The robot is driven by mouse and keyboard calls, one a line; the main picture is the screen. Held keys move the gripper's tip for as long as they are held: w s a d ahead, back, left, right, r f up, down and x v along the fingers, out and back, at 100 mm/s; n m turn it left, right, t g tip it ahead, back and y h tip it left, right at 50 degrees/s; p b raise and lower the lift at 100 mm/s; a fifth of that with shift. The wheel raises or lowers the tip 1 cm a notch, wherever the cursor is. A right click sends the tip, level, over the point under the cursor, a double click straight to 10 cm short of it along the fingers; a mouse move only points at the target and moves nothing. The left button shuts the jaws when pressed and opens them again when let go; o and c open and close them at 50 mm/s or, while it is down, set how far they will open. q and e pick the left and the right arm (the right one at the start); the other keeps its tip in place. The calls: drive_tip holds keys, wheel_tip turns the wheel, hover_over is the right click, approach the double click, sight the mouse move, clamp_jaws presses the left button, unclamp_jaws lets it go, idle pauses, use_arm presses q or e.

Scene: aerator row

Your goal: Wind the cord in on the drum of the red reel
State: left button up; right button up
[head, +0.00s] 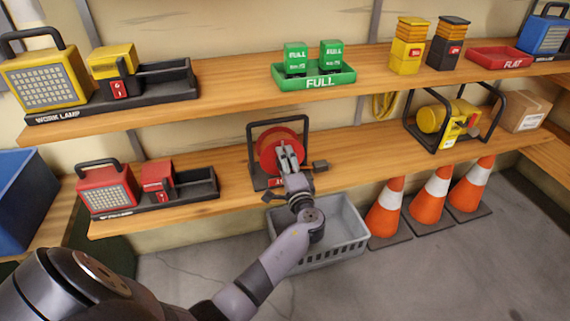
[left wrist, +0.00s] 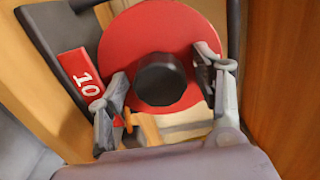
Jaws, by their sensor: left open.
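The red reel (head: 268,147) stands in a black frame on the lower shelf. In the left wrist view its red disc (left wrist: 125,42) faces me, with a dark round knob (left wrist: 160,78) in front. My left gripper (head: 288,152) is at the reel's front, covering part of it in the head view. In the left wrist view the gripper (left wrist: 162,74) is open, with one finger on each side of the knob; I cannot tell whether either touches it. A red label reading 10 (left wrist: 81,78) is on the frame. I cannot make out the cord. My right gripper is not visible.
A grey crate (head: 348,222) stands on the floor below the reel, beside several orange cones (head: 428,198). A red lamp and its tray (head: 200,187) are left on the shelf. A yellow reel (head: 433,119) is right. The upper shelf (head: 235,90) overhangs.

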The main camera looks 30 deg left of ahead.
use_arm(q)
drive_tip(key=shift+d, duration=0.1)
drive_tip(key=v, duration=1.2)
drive_tip(key=shift+s+f, duration=0.1)
